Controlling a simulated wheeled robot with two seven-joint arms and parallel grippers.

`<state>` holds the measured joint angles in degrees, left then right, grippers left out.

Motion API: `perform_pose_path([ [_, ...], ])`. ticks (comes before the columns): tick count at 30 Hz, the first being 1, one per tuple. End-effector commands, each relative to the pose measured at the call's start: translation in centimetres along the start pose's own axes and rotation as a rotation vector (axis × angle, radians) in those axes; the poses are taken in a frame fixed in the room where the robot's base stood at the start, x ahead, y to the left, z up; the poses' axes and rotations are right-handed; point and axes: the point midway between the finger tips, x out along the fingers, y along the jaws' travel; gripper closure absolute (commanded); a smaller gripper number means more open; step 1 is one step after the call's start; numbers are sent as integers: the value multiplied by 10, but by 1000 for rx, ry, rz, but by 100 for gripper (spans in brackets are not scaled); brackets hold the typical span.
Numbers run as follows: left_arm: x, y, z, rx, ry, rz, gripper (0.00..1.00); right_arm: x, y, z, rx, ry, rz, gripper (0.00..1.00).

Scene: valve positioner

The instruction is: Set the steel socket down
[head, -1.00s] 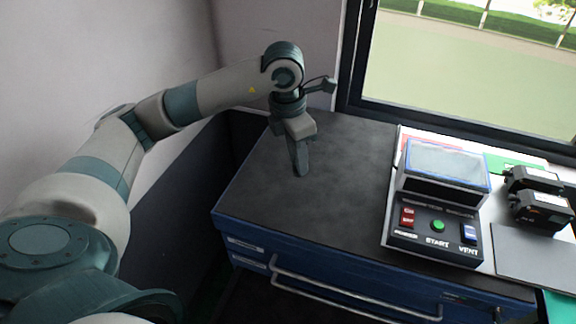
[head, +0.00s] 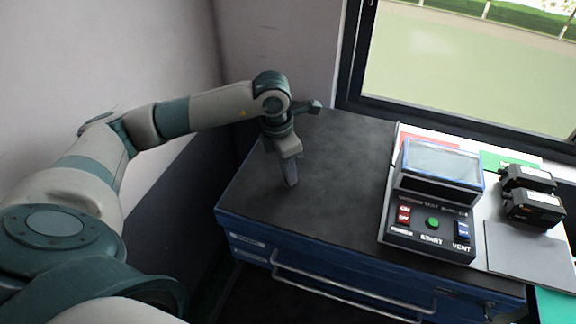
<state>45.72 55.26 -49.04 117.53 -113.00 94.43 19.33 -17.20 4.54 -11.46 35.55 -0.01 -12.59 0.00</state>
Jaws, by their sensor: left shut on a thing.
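My left gripper (head: 290,180) points down over the left part of the dark bench top (head: 330,190). Its fingers are shut, with their tips at or close to the surface; I cannot tell whether they touch it. The steel socket cannot be made out apart from the fingers; it is hidden or too small to see at the fingertips. My right gripper is not in view.
A test unit (head: 435,195) with a screen and START and VENT buttons stands to the right. Two black devices (head: 533,207) and a grey plate (head: 525,252) lie farther right. The bench top between gripper and unit is clear. A window is behind.

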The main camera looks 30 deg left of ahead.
Motion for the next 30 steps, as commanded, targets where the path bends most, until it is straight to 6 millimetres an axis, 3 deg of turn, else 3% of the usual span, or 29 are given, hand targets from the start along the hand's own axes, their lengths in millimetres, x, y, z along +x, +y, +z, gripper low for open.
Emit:
perform_pose_path([
  [14,7,0,-1,0,-2,1,100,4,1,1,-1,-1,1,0],
  [15,5,0,0,0,-1,1,68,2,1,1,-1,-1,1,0],
  [16,5,0,0,0,-1,1,61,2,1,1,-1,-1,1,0],
  [30,1,0,0,0,-1,0,59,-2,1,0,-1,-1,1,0],
])
